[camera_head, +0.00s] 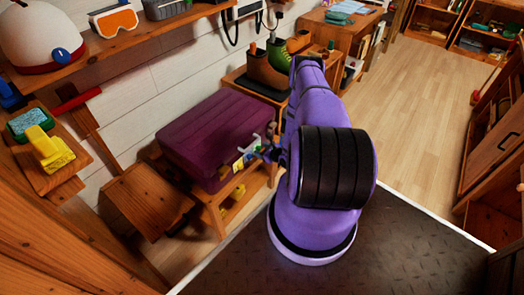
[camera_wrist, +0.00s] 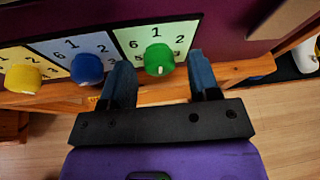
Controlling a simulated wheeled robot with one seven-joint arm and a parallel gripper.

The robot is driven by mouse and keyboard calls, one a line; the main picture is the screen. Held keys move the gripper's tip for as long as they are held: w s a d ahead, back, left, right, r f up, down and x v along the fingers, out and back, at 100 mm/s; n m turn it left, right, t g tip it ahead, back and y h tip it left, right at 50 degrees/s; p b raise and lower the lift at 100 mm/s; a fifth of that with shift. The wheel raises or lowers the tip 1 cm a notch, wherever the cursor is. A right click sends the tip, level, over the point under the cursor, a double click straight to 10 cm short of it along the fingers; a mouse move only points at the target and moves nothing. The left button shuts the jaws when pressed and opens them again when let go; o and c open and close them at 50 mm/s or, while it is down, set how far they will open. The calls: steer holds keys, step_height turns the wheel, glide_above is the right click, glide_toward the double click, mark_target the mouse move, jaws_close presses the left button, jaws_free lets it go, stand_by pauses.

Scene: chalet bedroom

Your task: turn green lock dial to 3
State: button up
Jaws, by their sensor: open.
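A blue dial (camera_wrist: 87,68) and a yellow dial (camera_wrist: 22,78) sit to the left. In the head view my arm reaches the case front, obscuring the green dial.
The case rests on a wooden bench (camera_head: 215,207) against the white plank wall. Boots (camera_head: 267,72) stand behind it. A wooden stool-like top (camera_head: 148,197) is at its left. Open wooden floor (camera_head: 420,130) lies to the right.

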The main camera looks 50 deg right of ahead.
steer(key=shift+w, duration=0.1)
steer(key=c, duration=0.9)
steer(key=shift+d, duration=0.1)
steer(key=m+t+y, duration=0.1)
steer(key=m+y, duration=0.2)
steer(key=m, duration=0.3)
steer(key=m+t+y, duration=0.1)
steer(key=m+y, duration=0.2)
steer(key=m, duration=0.3)
steer(key=m+t+y, duration=0.1)
steer(key=m+y, duration=0.2)
steer(key=m, duration=0.2)
steer(key=shift+d+f+m, duration=0.3)
steer(key=shift+m, duration=0.1)
stand_by(0.5)
